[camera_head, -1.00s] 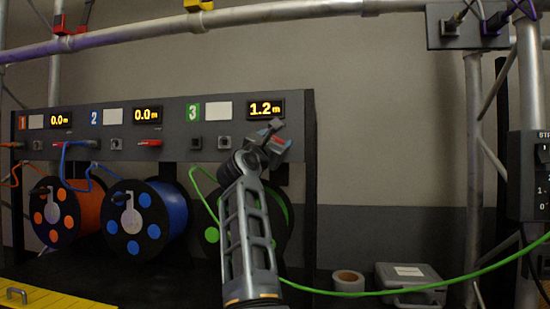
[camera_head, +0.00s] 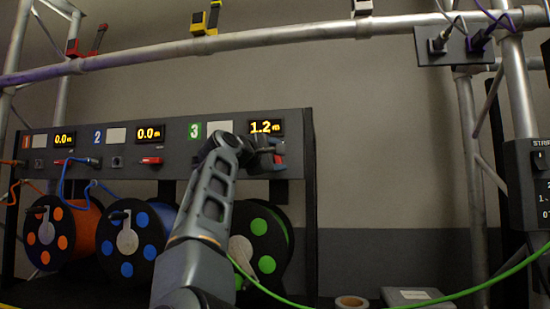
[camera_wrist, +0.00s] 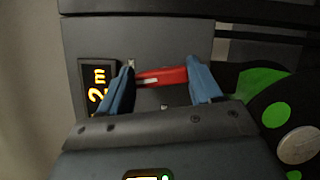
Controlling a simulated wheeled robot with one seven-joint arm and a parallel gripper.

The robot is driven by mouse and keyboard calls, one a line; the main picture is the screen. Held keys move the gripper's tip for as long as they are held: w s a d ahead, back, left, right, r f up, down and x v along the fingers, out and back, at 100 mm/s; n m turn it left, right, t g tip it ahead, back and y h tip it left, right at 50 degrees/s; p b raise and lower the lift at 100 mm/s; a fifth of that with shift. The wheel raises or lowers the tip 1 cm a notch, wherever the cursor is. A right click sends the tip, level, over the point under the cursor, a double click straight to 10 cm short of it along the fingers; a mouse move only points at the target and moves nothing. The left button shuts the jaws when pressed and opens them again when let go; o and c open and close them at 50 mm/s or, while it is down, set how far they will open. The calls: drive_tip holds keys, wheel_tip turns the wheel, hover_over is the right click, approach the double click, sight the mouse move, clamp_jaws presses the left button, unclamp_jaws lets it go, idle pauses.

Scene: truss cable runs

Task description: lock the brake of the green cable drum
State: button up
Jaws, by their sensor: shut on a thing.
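The green cable drum (camera_head: 262,240) sits under the number 3 section of the dark panel, partly hidden by my arm. Its green-spotted side shows at the right edge in the wrist view (camera_wrist: 268,110). The brake lever (camera_wrist: 163,77), a red handle, is on the panel between the display and the drum. It runs up and down the panel, while the red handles of sections 1 and 2 lie level. My gripper (camera_wrist: 162,80) has its blue fingers at the two ends of the red handle and is shut on it. In the head view my gripper (camera_head: 272,152) is under the 1.2 m display, partly hidden.
The orange drum (camera_head: 68,235) and the blue drum (camera_head: 150,235) stand to the left. A green cable (camera_head: 460,295) runs low to the right. A tape roll (camera_head: 352,302) and a grey case (camera_head: 415,297) lie right of the rack. Scaffold tubes (camera_head: 330,33) cross above.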

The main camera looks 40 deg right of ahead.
drive_tip(key=shift+s+d+m+g+y, duration=0.1)
drive_tip(key=shift+m+g+y, duration=0.25)
drive_tip(key=shift+m, duration=0.75)
drive_tip(key=shift+f, duration=0.1)
drive_tip(key=o, duration=1.1)
drive_tip(key=shift+c, duration=0.2)
drive_tip(key=v, duration=0.8)
drive_tip(key=shift+d, duration=0.1)
